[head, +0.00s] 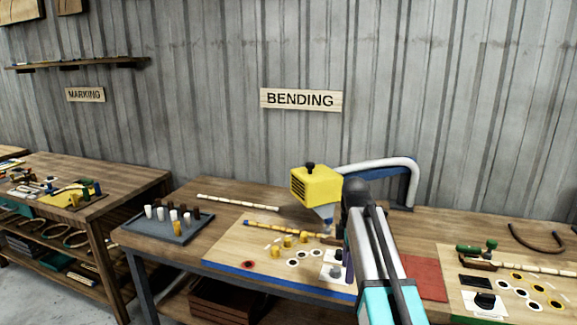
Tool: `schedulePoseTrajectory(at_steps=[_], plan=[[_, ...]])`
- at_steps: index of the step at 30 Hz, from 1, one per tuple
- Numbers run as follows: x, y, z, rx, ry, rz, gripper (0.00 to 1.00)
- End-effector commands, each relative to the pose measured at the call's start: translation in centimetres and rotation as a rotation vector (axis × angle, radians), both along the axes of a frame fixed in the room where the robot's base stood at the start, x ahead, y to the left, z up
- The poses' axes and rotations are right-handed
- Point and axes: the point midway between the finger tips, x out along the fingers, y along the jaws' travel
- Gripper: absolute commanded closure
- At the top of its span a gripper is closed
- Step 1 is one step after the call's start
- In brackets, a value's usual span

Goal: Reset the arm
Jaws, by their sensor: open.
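My arm rises from the lower right in front of the bending bench (225,268), folds at a dark joint and reaches down behind its own silver link. My gripper (346,258) is mostly hidden behind that link, low over the light work board (228,245); only a narrow dark and purple part shows. It is open, and I see nothing held in it. A segmented rattan pole (285,229) with blue and yellow bands lies on the board, left of the arm, among yellow pegs (288,241).
A yellow box-shaped tool (317,186) with a downward nozzle stands close left of the arm, beside a blue-and-white bent tube (385,166). A grey tray (165,231) holds several small cylinders. Another pole (243,204) lies behind. A second board (470,311) is at right, past a red mat (425,277).

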Motion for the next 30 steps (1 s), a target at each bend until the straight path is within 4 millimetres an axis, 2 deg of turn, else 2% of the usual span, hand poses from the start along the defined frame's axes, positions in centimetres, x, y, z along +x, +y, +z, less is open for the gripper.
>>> schedulePoseTrajectory(at_steps=[8, 14, 20, 30], plan=[[-0.4, 0.4, -2.9, 0.001, 0.042, 0.005, 0.51], [-1.1, 0.5, -6.0, 0.001, 0.088, 0.006, 0.51], [-2.9, 0.5, -11.0, 0.002, 0.162, 0.007, 0.51], [-7.6, 0.6, -20.4, 0.002, 0.295, 0.003, 0.51]])
